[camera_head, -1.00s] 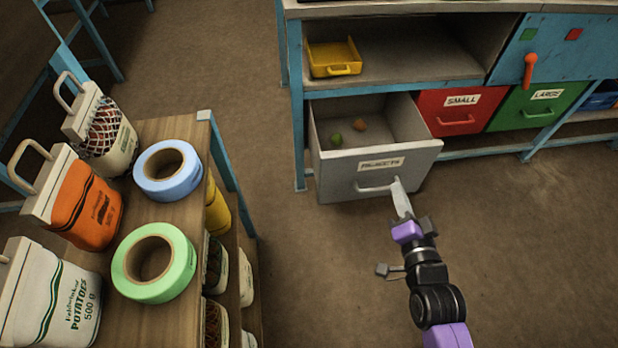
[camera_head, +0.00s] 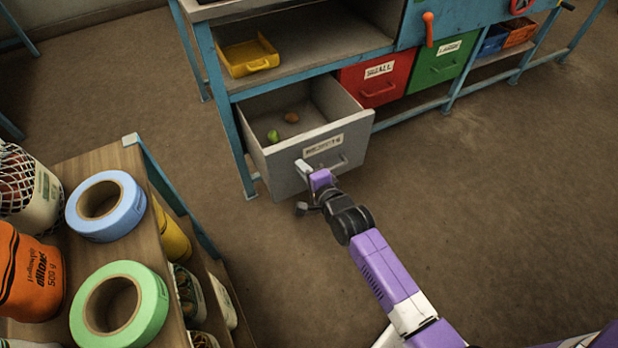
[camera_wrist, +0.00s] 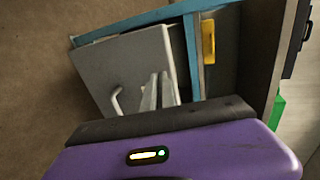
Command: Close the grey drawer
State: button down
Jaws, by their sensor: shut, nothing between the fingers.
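The grey drawer (camera_head: 318,150), labelled REJECTS, stands pulled out of the bench at the lower left, with a green item (camera_head: 273,136) and a brown item (camera_head: 291,117) inside. Its front and bar handle also show in the wrist view (camera_wrist: 118,75). My gripper (camera_head: 302,167) is shut and empty. Its fingertips are at the left part of the drawer front, left of the handle; I cannot tell whether they touch it. In the wrist view the fingers (camera_wrist: 155,92) lie over the drawer front, beside the handle.
A yellow tray (camera_head: 248,57) sits on the shelf above the drawer. Red (camera_head: 377,82) and green (camera_head: 437,63) drawers are shut to the right. A wooden rack with blue tape (camera_head: 105,206) and green tape (camera_head: 120,304) stands at left. Floor at right is clear.

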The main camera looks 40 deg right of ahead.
aim_at(288, 149)
jog(key=x, duration=0.3)
jog(key=b+x, duration=0.1)
jog(key=shift+w+d+r, duration=0.1)
jog(key=shift+w+r, duration=0.1)
jog(key=shift+w, duration=0.2)
jog(key=shift+w+d, duration=0.25)
jog(key=shift+w, duration=0.55)
